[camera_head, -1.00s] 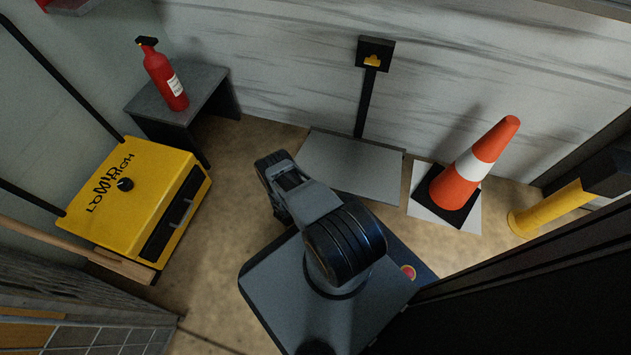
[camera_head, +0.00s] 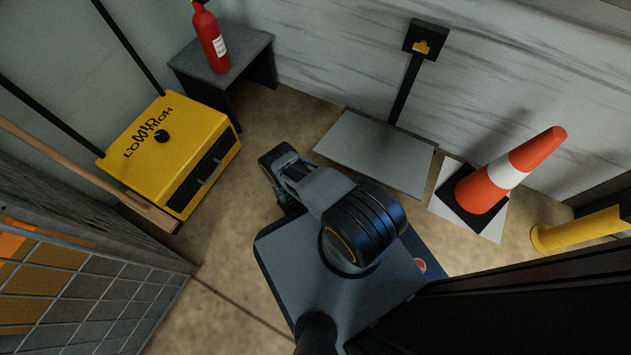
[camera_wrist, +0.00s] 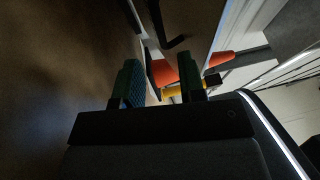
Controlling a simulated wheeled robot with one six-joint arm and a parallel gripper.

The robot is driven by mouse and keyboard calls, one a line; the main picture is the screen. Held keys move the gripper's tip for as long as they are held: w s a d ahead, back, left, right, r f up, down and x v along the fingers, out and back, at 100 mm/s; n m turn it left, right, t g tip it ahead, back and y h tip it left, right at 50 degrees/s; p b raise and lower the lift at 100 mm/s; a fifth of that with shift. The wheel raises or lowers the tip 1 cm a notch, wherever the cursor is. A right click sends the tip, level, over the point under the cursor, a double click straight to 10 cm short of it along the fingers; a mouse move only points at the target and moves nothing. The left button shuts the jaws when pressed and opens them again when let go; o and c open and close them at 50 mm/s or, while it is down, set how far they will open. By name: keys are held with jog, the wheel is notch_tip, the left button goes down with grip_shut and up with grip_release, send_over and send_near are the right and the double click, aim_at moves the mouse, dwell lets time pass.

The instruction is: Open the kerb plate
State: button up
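A flat grey plate (camera_head: 376,152) lies on the floor by the back wall; I take it to be the kerb plate, but no label shows. A black post rises at its back edge and carries a black box (camera_head: 426,39) with a yellow piece on its face. My gripper (camera_wrist: 158,76) shows in the wrist view with its two dark green fingers apart and nothing held between them. In the head view my folded arm is in front of the plate, apart from it, and the fingers cannot be made out.
An orange and white cone (camera_head: 508,170) stands on a pale sheet right of the plate. A yellow post (camera_head: 578,232) is farther right. A yellow machine (camera_head: 168,150) and a dark stool (camera_head: 228,55) with a red extinguisher (camera_head: 209,38) are left. Bare floor lies between.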

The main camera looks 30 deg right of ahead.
jog(key=shift+s+a+f, duration=0.1)
jog(key=shift+a, duration=0.7)
jog(key=shift+s+a+f, duration=0.15)
jog(key=shift+a, duration=0.6)
jog(key=shift+s+a+f, duration=0.1)
jog(key=shift+a, duration=0.7)
jog(key=shift+c, duration=0.2)
